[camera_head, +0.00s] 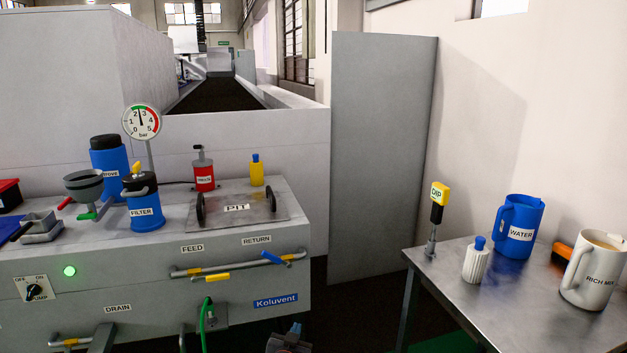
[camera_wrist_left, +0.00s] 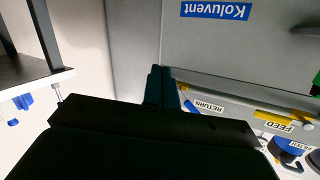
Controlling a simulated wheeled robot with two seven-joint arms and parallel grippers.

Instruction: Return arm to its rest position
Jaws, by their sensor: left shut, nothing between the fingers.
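My left gripper (camera_head: 296,329) shows at the bottom edge of the head view, low in front of the grey machine's right end. It is below the Koluvent label (camera_head: 275,300) and apart from the pipes. In the left wrist view its dark fingers (camera_wrist_left: 161,84) are together with nothing between them. The machine front shows upside down there, with the Koluvent label (camera_wrist_left: 215,11) at the top. Most of my left arm is hidden below the head view. My right gripper is not in view.
The grey machine (camera_head: 140,285) carries feed and return pipes (camera_head: 240,266), a green hose (camera_head: 205,320) and a pit cover (camera_head: 237,209). A metal table (camera_head: 450,270) at right holds a blue water jug (camera_head: 517,225) and a white jug (camera_head: 592,270). Dark floor lies between them.

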